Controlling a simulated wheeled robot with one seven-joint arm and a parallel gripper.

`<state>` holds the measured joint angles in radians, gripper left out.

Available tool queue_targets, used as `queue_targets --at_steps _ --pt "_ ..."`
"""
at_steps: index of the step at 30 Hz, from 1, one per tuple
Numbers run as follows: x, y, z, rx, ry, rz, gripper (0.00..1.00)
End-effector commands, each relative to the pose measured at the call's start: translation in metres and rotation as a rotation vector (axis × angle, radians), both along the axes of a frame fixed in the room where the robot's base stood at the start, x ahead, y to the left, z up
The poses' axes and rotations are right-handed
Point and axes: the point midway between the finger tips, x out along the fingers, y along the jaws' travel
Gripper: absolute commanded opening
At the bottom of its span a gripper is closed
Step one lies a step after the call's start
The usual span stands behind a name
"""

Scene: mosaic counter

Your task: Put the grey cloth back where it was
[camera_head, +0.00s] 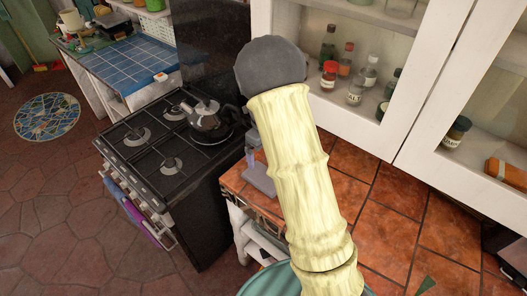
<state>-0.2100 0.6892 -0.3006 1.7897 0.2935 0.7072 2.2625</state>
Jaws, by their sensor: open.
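I cannot make out a grey cloth for certain. Cloths hang along the front rail of the black stove at left: a purple cloth (147,226) and a bluish-grey cloth (130,209). Whether the latter is the grey cloth of the task, I cannot tell. My pale yellow arm (303,180) rises from the bottom and ends in a dark grey rounded joint (271,66) at the top. I cannot make out my gripper; the arm hides what lies behind it.
The black stove (160,150) carries a kettle (204,117). A small light-grey object (260,179) is at the left edge of the orange tiled counter (385,215). A white cabinet (345,115) holds jars and bottles. Open floor (50,220) with a round mosaic (46,116) lies at left.

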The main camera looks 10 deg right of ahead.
Motion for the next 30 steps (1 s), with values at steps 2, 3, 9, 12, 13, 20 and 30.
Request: queue_targets --at_steps 2,3,9,12,13,20,30 --pt "0.000 0.000 0.000 0.000 0.000 0.000 0.98" --pt "0.000 0.000 0.000 0.000 0.000 0.000 0.98" --pt "-0.004 0.000 0.003 0.002 -0.005 0.045 0.98" --pt "-0.012 -0.001 0.011 0.005 -0.015 0.155 0.98" --pt "-0.016 -0.002 0.014 0.006 -0.019 0.203 0.98" --pt "-0.055 -0.004 0.040 -0.002 -0.061 0.688 0.98" --pt "-0.120 -0.003 0.071 -0.077 -0.119 1.460 0.98"
